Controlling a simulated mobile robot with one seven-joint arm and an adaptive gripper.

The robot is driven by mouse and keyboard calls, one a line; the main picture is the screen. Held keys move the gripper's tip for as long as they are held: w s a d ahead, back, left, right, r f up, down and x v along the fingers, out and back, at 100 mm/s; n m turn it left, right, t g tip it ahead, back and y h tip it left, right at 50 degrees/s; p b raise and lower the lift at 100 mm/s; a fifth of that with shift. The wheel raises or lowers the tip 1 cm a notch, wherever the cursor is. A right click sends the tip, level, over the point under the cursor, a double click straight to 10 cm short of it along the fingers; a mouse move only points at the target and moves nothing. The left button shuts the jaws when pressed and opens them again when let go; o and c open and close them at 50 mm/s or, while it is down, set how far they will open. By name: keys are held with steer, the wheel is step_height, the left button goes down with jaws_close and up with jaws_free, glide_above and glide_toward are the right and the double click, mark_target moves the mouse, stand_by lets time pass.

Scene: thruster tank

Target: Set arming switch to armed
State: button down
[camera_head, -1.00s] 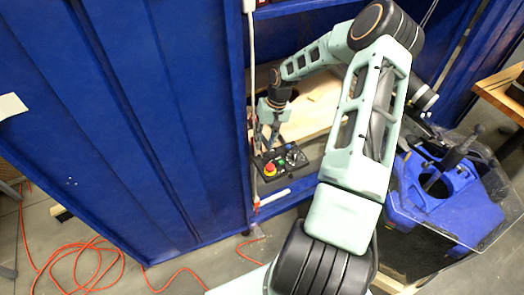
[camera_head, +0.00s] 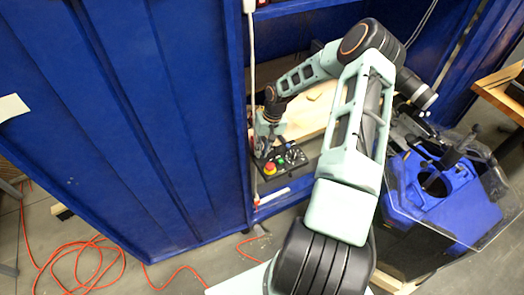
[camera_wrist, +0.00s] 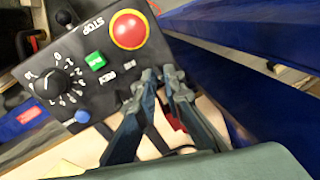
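A black control box (camera_head: 287,166) sits at the cabinet opening; its panel (camera_wrist: 75,100) fills the upper left of the wrist view. It bears a red stop button (camera_wrist: 129,30), a green button (camera_wrist: 95,61), a black rotary knob (camera_wrist: 49,83) and a blue button (camera_wrist: 82,116). My gripper (camera_wrist: 161,76) has its fingertips close together at the panel's edge, beside small white lettering and below the stop button. The gripper (camera_head: 262,150) is at the box's left end in the head view. I cannot make out the arming switch; the fingertips may hide it.
A blue cabinet wall (camera_head: 120,120) stands left of the box, with a thin white pipe (camera_head: 252,100) along its edge. A pale wooden board (camera_head: 308,112) lies behind the box. A blue fixture with a clear sheet (camera_head: 440,200) is at right. Orange hose (camera_head: 75,262) lies on the floor.

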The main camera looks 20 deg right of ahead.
steer(key=shift+s, duration=0.1)
stand_by(0.3)
steer(key=t+b, duration=0.1)
steer(key=s+t+b, duration=0.1)
steer(key=t+b, duration=0.1)
steer(key=s+t+b, duration=0.1)
steer(key=t+b, duration=0.1)
steer(key=shift+f, duration=0.25)
steer(key=shift+s+n+t+b, duration=0.2)
steer(key=shift+t+b, duration=0.45)
steer(key=shift+t, duration=0.05)
steer(key=shift+s+n+t+b, duration=0.15)
steer(key=shift+n+t+b, duration=0.05)
steer(key=shift+t+b, duration=0.5)
steer(key=shift+y, duration=0.3)
steer(key=c, duration=2)
jaws_free()
steer(key=shift+a, duration=0.1)
steer(key=shift+c, duration=0.2)
steer(key=shift+r, duration=0.15)
